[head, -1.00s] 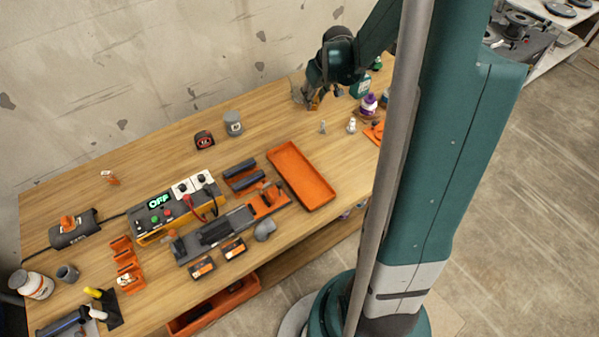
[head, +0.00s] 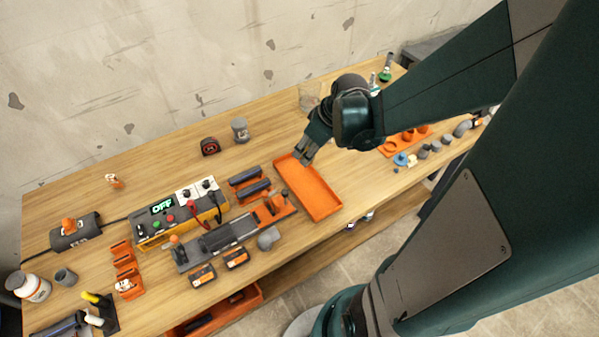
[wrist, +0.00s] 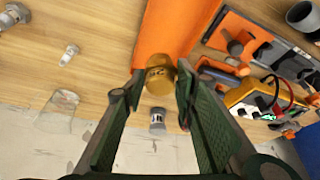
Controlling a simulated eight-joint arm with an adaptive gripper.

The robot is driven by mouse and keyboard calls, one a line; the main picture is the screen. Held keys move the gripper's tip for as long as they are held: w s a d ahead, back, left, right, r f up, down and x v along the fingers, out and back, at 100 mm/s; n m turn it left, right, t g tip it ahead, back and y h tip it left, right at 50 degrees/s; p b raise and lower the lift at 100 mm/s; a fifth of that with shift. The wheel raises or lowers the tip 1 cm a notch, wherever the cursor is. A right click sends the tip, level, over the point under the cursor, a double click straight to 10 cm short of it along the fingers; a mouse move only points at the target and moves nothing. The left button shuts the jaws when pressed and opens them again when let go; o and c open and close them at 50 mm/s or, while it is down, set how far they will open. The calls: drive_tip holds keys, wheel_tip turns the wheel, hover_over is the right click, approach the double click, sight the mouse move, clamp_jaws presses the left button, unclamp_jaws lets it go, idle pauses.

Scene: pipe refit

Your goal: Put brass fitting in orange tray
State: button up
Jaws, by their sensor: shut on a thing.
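The brass fitting (wrist: 159,75) is a short golden cylinder held between the two fingertips of my gripper (wrist: 157,88) in the wrist view. My gripper is shut on it. The orange tray (head: 318,192) is a long shallow rectangle on the bench, and it also shows at the top of the wrist view (wrist: 168,30). In the head view my gripper (head: 303,156) is over the tray's far left end. The fitting is not clearly visible in the head view. Its height above the tray is hard to tell.
Left of the tray are dark clamps (head: 248,183), a grey fixture (head: 228,235) and a control box (head: 180,213) reading OFF. A grey canister (head: 240,130) and a tape measure (head: 210,146) stand behind. A clear beaker (head: 310,96) stands near the wall. An orange rack with grey fittings (head: 404,143) lies to the right.

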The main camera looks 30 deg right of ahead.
drive_tip(key=shift+s+a+f+n, duration=0.15)
drive_tip(key=shift+s+a+n, duration=0.15)
drive_tip(key=shift+s+a, duration=0.55)
drive_tip(key=b, duration=0.2)
approach(301, 182)
drive_tip(key=shift+w+a, duration=0.4)
drive_tip(key=shift+w, duration=0.4)
drive_tip(key=shift+f+b, duration=0.75)
drive_tip(key=shift+f, duration=1.3)
drive_tip(key=shift+f, duration=0.15)
drive_tip(key=o, duration=0.9)
